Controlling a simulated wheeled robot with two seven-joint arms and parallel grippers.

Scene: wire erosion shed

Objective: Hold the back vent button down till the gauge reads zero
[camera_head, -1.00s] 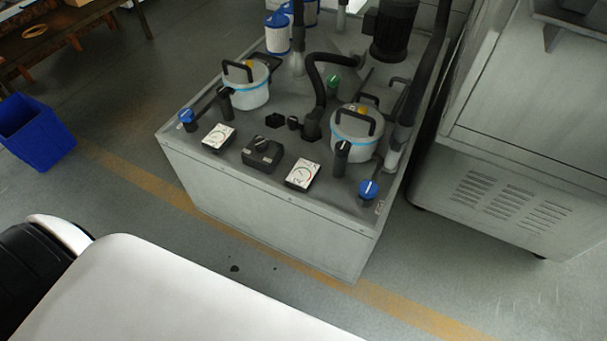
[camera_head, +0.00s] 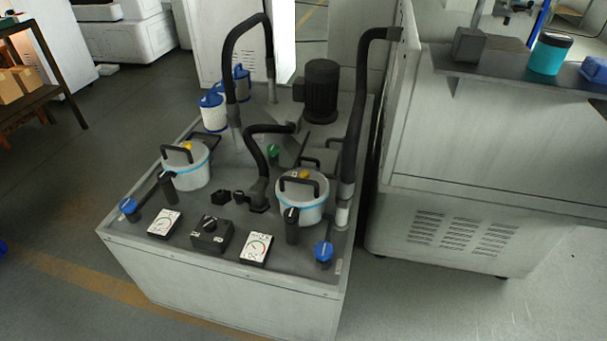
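Two white lidded filter pots with blue bands stand on a grey tank unit (camera_head: 215,295): a left pot (camera_head: 187,172) and a right pot (camera_head: 302,206). Each has a black handle and a yellow button on its lid: the left button (camera_head: 187,147) and the right button (camera_head: 304,175). I cannot tell which is the back one. Two white dial gauges lie at the front of the tank top, a left gauge (camera_head: 164,223) and a right gauge (camera_head: 255,249). Their needles are too small to read. Neither gripper is in view.
A black selector box (camera_head: 211,236) sits between the gauges. Blue knobs stand at the left (camera_head: 128,206) and right (camera_head: 324,251) front corners. Black hoses (camera_head: 356,110) and a motor (camera_head: 320,92) rise behind. A grey machine (camera_head: 460,150) stands close on the right. Floor is clear in front.

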